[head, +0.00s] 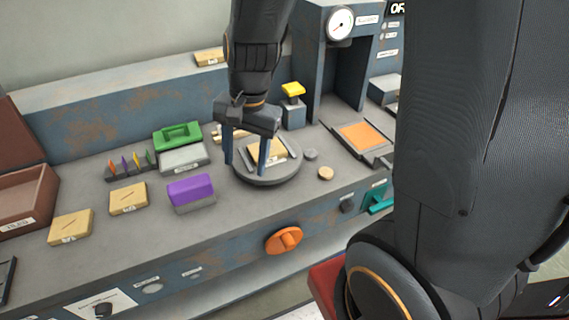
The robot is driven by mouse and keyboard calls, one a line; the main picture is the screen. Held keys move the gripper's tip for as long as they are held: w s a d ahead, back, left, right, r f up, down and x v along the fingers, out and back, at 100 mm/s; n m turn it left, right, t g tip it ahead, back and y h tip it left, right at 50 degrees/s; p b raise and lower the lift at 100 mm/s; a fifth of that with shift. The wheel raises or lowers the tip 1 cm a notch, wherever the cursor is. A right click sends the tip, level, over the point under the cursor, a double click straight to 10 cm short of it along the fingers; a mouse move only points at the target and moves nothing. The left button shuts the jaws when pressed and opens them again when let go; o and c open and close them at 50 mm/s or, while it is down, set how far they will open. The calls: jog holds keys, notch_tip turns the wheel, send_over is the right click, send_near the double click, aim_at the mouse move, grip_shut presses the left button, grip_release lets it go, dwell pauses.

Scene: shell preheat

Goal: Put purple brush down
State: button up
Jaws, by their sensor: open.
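The purple brush (190,188) appears to be the purple block with a pale grey lower part, resting on the grey bench near its front edge. My gripper (246,164) is to the right of it, over the round grey turntable (268,178). The two fingers point down, spread apart, with the brush clear of them. A tan block (267,151) lies on the turntable close to the right finger. I cannot tell whether the finger touches it.
A green-handled block (178,136) stands behind the brush, with a slotted rack (130,165) to its left. Tan labelled blocks (128,198) lie left of the brush. An orange knob (284,240) juts from the front panel. A press-like housing (343,75) stands at back right.

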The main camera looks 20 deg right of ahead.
jog(key=s+d+n+h, duration=0.1)
jog(key=s+d+n, duration=0.5)
jog(key=d+n, duration=0.2)
jog(key=shift+r, duration=0.1)
jog(key=shift+c, duration=0.2)
dwell(0.7)
